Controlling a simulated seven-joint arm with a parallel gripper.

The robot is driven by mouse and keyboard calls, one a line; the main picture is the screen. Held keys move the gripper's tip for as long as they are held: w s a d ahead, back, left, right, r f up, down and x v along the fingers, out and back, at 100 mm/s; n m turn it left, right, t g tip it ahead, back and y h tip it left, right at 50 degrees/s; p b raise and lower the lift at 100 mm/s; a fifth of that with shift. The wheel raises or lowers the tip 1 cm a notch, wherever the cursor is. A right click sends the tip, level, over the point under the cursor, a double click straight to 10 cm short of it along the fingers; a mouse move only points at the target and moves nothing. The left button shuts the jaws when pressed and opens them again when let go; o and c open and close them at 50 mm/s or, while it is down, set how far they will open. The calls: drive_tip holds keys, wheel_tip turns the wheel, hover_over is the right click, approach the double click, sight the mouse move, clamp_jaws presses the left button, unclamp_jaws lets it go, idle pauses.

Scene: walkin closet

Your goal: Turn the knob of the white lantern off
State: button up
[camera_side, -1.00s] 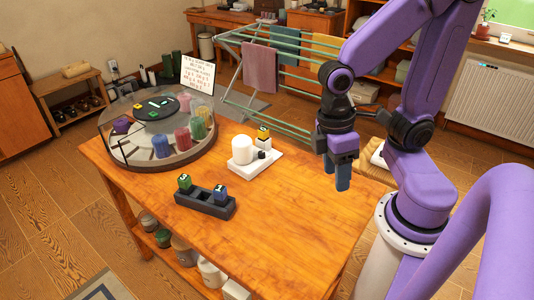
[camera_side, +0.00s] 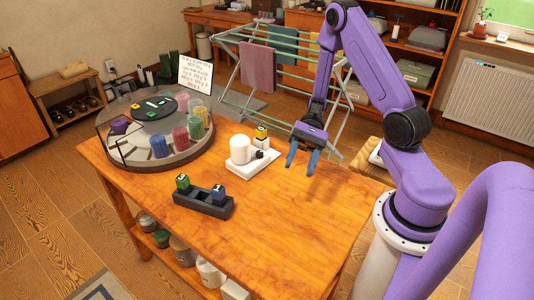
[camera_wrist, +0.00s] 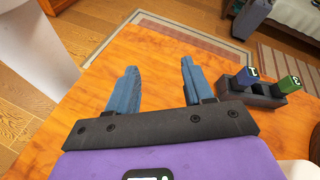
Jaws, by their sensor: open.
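The white lantern (camera_side: 240,149) is a white cylinder on a flat white base, upright on the wooden table. A small dark knob (camera_side: 262,154) shows on the base right of the cylinder; its setting is too small to read. My gripper (camera_side: 302,158) is open and empty, to the right of the lantern, apart from it, with its fingers pointing down. In the wrist view, my gripper (camera_wrist: 158,66) has its two blue fingers spread over bare wood. White surfaces at that view's lower right edge may be the lantern; the knob is not seen there.
A yellow-topped block (camera_side: 262,132) stands at the lantern's back edge. A dark tray (camera_side: 204,203) with green and blue numbered cubes is in front. A round glass-walled display (camera_side: 155,130) fills the table's left. The table's front right is clear.

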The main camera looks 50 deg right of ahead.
drive_tip(key=w+d+f+m+t+y, duration=0.25)
drive_tip(key=d+f+m+t, duration=0.25)
drive_tip(key=d+m+t, duration=0.4)
drive_tip(key=m+t+h, duration=0.7)
drive_tip(key=m+t, duration=0.3)
drive_tip(key=t, duration=0.1)
approach(267, 158)
drive_tip(key=x, duration=0.3)
drive_tip(key=r+x, duration=0.1)
drive_tip(key=x, duration=0.2)
drive_tip(key=r+x, duration=0.1)
drive_tip(key=x, duration=0.3)
drive_tip(key=shift+d, duration=0.1)
clamp_jaws()
